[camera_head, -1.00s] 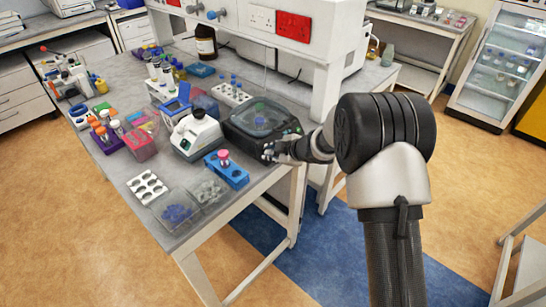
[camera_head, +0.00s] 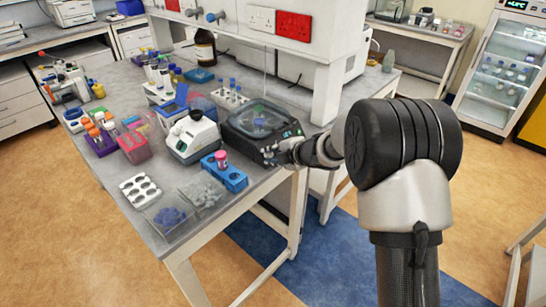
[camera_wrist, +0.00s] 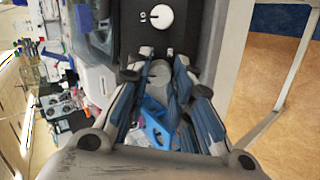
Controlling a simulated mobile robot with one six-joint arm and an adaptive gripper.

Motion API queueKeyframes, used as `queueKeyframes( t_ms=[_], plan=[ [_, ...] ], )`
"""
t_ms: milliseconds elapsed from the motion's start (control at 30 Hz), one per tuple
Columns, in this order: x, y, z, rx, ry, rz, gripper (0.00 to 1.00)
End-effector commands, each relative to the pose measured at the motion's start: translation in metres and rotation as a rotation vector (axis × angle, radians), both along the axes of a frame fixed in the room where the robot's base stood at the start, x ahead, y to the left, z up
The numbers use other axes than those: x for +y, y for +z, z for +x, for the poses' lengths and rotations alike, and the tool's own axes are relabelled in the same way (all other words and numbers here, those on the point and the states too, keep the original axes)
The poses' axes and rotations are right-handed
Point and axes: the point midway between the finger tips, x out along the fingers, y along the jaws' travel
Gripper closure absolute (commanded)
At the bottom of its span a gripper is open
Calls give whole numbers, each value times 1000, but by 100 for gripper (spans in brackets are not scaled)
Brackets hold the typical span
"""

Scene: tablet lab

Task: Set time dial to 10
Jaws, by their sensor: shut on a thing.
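The dark centrifuge-like device (camera_head: 258,122) with a clear lid stands at the bench's right front edge. Its black front panel (camera_wrist: 190,18) fills the top middle of the wrist view. A white round dial (camera_wrist: 158,18) sits on this panel, with a small white mark to its left. A second, greyer dial (camera_wrist: 159,73) lies between my fingertips, partly hidden by them. My gripper (camera_wrist: 158,62) is shut on this grey dial; its setting cannot be read. In the head view my gripper (camera_head: 274,155) is at the device's front face.
A blue rack (camera_head: 228,177) with a pink-capped tube stands left of my gripper. A white benchtop device (camera_head: 192,138) is behind it. A white multi-well tray (camera_head: 140,189) and a clear box of blue caps (camera_head: 170,216) lie nearer. The floor right of the bench is open.

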Motion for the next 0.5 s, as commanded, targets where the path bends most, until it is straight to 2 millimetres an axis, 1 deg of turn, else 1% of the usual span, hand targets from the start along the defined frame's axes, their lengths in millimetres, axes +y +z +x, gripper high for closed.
queueKeyframes(
  t_ms=[400,433,500],
  plan=[
    [-1,-1,0,-4,4,-6,100],
    [-1,-1,0,-4,4,-6,79],
    [-1,-1,0,-4,4,-6,74]
  ],
)
